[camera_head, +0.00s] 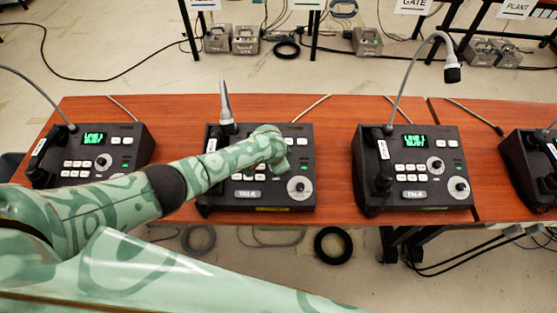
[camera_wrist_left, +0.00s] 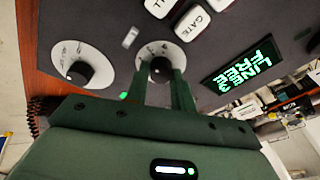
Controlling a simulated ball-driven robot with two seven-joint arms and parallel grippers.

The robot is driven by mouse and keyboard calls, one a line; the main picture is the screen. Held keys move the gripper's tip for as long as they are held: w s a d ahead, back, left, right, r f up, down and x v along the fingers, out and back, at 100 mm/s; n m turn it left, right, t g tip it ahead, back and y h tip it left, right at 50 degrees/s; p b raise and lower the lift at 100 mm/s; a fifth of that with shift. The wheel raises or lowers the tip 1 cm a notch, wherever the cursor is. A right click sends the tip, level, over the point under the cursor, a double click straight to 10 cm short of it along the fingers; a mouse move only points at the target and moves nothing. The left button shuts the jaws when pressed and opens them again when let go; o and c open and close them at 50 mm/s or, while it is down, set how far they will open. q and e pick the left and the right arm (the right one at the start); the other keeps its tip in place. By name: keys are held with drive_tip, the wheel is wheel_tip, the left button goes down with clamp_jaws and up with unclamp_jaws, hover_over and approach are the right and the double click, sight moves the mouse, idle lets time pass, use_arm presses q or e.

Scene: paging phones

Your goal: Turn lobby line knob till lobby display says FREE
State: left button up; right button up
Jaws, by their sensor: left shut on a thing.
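My left gripper (camera_wrist_left: 160,80) is shut on a small black knob (camera_wrist_left: 160,66) with a white dial plate, in the left wrist view. Above it, to the right, a green display (camera_wrist_left: 243,66) reads LINE 3 FREE, tilted and upside down. In the head view my left arm reaches over the middle dark console (camera_head: 254,206), labelled TALK; the arm hides its display and the gripped knob. A second, larger knob (camera_wrist_left: 78,74) on a white dial sits to the left in the wrist view. No lobby label is readable. My right gripper is not in view.
Similar consoles stand left (camera_head: 115,165) and right (camera_head: 415,195), their displays seeming to read BUSY. Another console (camera_head: 530,165) is partly cut off at the right edge. Gooseneck microphones (camera_head: 227,110) rise from consoles on the brown table (camera_head: 335,180). Cables lie behind.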

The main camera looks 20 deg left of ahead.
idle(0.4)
use_arm(q)
drive_tip(key=o, duration=1)
drive_tip(key=p+v, duration=0.8)
drive_tip(key=v, duration=0.8)
drive_tip(key=shift+r, duration=0.15)
